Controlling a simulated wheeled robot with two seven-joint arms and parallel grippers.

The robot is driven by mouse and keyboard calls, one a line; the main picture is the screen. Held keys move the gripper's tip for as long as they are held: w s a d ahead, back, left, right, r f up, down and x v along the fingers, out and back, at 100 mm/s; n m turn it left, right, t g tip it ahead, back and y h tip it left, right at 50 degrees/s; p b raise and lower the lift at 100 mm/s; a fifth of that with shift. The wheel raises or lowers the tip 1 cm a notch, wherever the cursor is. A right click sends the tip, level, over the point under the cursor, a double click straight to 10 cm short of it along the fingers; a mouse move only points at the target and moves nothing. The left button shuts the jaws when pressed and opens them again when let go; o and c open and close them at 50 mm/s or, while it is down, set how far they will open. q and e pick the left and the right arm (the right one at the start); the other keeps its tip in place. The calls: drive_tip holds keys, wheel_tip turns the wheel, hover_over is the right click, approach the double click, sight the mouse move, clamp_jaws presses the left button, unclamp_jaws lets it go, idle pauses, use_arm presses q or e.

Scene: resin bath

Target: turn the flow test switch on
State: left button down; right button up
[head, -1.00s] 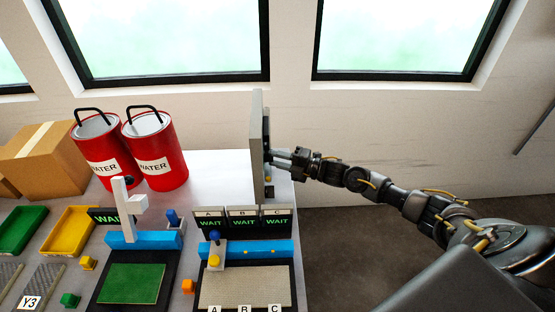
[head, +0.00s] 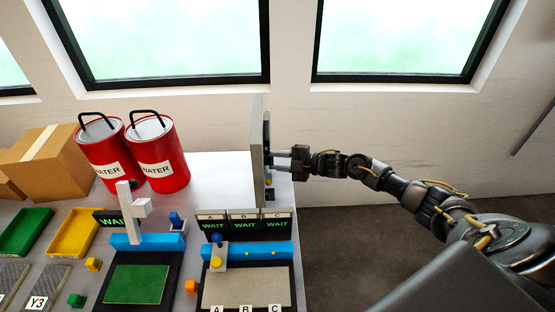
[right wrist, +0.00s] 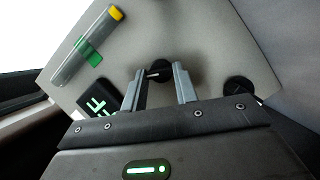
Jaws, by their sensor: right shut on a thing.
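A grey upright panel (head: 258,150) stands at the right end of the table, seen nearly edge-on in the head view. In the right wrist view its face (right wrist: 205,40) carries a black switch knob (right wrist: 158,69) with a pale pointer line. No readable label shows by the knob, so I cannot confirm that it is the flow test switch. My right gripper (head: 274,161) is at the panel's right-hand face. Its fingers (right wrist: 163,78) are shut on the knob from both sides. My left gripper is not in view.
The panel also bears a clear tube (right wrist: 85,48) with a yellow cap, a small display with green characters (right wrist: 98,101) and another black round part (right wrist: 238,89). Left of the panel are red water cans (head: 158,155) and WAIT displays (head: 243,227). Floor right of the table is clear.

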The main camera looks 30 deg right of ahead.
drive_tip(key=shift+w+d+r+m+g+y+b, duration=0.15)
drive_tip(key=shift+m+g+b, duration=0.2)
drive_tip(key=shift+m+g, duration=0.85)
drive_tip(key=shift+w+a+m+g+y+b, duration=0.1)
drive_tip(key=shift+m+g+b, duration=0.45)
drive_tip(key=shift+m, duration=1.1)
drive_tip(key=shift+w+d+r+m+g+y+b, duration=0.1)
drive_tip(key=shift+m+g+y+b, duration=0.05)
drive_tip(key=shift+m+g, duration=1.15)
drive_tip(key=shift+m, duration=0.25)
drive_tip(key=o, duration=1)
drive_tip(key=shift+d, duration=0.1)
